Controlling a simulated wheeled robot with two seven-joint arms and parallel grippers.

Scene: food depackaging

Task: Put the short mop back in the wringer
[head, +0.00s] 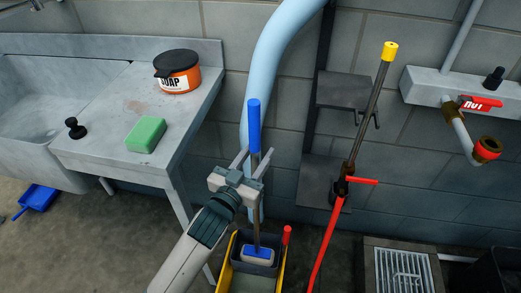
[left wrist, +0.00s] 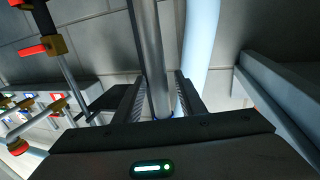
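The short mop has a blue grip (head: 254,112) and a thin grey shaft, and stands nearly upright. Its blue and pale head (head: 257,254) is at the dark wringer (head: 241,264) on the yellow bucket (head: 224,268); I cannot tell how deep it sits. My left gripper (head: 252,163) is open, its fingers spread on either side of the shaft just below the blue grip. In the left wrist view the shaft (left wrist: 154,70) runs between the two parted fingers, with gaps visible beside it. My right gripper is not in view.
A sink counter (head: 112,105) with a soap tub (head: 177,72) and green sponge (head: 146,134) stands at left. A light blue pipe (head: 268,65) runs behind the mop. A red and grey pole tool (head: 329,225) leans at right, near a floor grate (head: 403,270).

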